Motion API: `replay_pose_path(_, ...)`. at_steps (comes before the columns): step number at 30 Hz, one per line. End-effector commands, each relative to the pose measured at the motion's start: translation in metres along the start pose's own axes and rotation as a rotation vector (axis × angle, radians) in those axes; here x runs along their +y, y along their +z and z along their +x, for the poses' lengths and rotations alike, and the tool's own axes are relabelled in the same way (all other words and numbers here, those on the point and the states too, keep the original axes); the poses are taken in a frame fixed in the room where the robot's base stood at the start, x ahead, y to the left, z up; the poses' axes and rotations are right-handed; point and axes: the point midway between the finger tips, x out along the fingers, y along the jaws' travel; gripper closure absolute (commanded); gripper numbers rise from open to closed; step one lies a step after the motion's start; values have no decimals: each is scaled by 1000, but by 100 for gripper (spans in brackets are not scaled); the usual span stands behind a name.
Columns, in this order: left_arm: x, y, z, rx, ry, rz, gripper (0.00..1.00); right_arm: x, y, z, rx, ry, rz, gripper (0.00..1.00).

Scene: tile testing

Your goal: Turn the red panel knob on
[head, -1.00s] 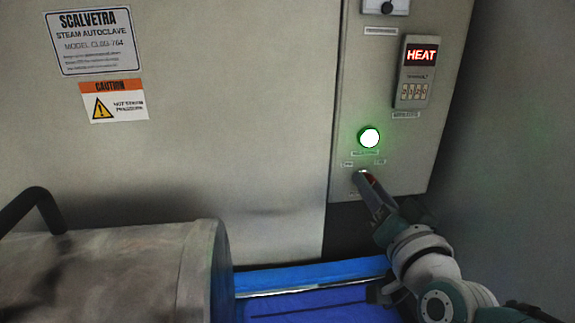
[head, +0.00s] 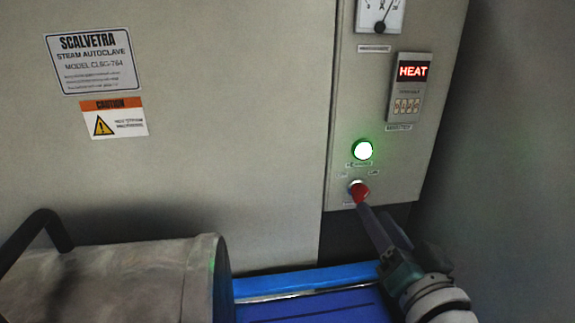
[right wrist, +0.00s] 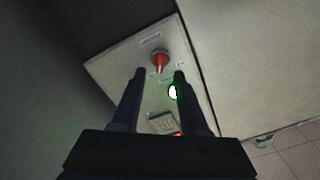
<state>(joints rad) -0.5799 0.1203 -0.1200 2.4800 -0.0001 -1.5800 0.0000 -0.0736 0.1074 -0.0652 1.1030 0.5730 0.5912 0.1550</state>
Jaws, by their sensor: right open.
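The red panel knob (head: 360,193) is on the low part of the control panel, below a lit green lamp (head: 363,150). Small labels sit to the upper left and upper right of it. In the right wrist view the knob (right wrist: 160,60) shows just beyond my fingertips, with a pale line on its handle; its exact setting is hard to read. My right gripper (head: 378,213) is open and empty, just below and to the right of the knob. In the right wrist view its two fingers (right wrist: 159,74) are spread apart, with the knob between their lines. My left gripper is not in view.
A display reading HEAT (head: 413,71) and a dial gauge (head: 380,14) are higher on the panel. A metal drum (head: 120,280) with a dark handle stands at lower left. A blue surface (head: 310,300) lies below. A grey wall (head: 500,150) closes the right side.

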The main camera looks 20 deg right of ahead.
Motion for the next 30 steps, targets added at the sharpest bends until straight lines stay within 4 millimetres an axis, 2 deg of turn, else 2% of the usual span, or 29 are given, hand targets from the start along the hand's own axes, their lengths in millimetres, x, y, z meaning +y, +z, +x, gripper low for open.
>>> replay_pose_path(1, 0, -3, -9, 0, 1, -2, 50, -2, -3, -11, -4, 2, 0, 56)
replay_pose_path(3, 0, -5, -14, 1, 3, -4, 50, -2, -3, -23, -3, 1, 0, 56)
replay_pose_path(9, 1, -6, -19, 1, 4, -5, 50, 0, -1, -43, -1, 0, 0, 56)
replay_pose_path(25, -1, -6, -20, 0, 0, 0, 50, -1, -1, -45, -2, -1, 0, 56)
replay_pose_path(28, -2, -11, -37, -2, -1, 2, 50, -14, -13, -44, -27, -10, -4, 56)
replay_pose_path(30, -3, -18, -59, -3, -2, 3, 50, -33, -29, -44, -69, -23, -12, 56)
